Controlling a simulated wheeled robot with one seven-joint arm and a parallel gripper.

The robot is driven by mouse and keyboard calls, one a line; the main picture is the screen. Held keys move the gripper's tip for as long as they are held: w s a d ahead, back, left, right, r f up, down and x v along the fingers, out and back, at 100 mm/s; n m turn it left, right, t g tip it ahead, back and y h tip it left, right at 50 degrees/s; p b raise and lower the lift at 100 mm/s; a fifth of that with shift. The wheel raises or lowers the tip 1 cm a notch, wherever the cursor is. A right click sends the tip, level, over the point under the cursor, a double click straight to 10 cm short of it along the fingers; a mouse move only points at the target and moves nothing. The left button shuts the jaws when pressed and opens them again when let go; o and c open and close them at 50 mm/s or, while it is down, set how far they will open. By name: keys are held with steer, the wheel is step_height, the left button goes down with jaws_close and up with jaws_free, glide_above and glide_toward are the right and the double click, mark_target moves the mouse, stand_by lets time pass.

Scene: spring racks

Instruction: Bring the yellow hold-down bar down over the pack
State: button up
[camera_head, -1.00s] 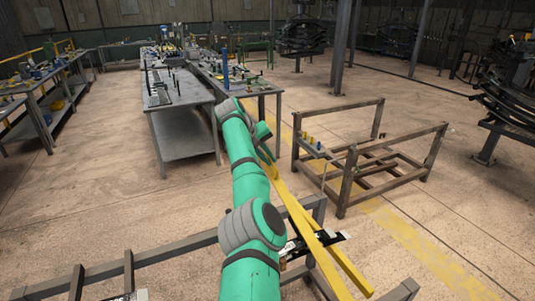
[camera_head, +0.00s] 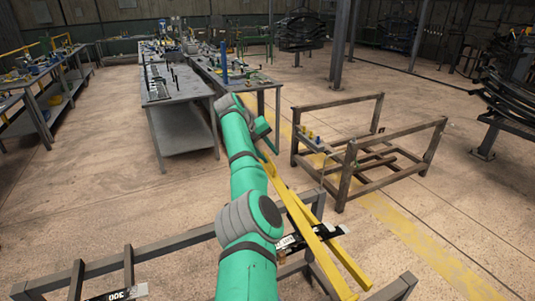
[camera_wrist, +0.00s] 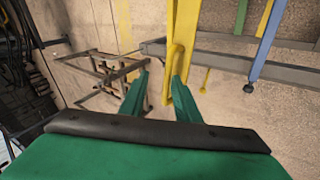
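The yellow hold-down bar (camera_head: 309,226) has long arms slanting up and away over the near grey rack; it is raised above the pack, and its near end is low at the right. The dark pack (camera_head: 298,242) with a white label lies on the rack, partly hidden by the bar and my arm. In the wrist view, the bar (camera_wrist: 184,25) runs down to a yellow loop beside and between my green fingertips. My gripper (camera_wrist: 159,80) looks open, with a gap left of the loop. Contact with the right finger is unclear.
The near rack's grey rail (camera_head: 165,255) crosses the foreground. A brown open frame (camera_head: 340,185) stands beyond at the right. A grey workbench (camera_head: 180,92) stands farther back. Bare floor lies between. Green and blue bars (camera_wrist: 265,40) hang at the right of the wrist view.

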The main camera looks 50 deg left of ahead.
stand_by(0.3)
steer(key=shift+s+a+r, duration=0.1)
steer(key=shift+s+r, duration=0.05)
steer(key=shift+r, duration=0.05)
steer(key=v, duration=1)
steer(key=shift+r, duration=0.15)
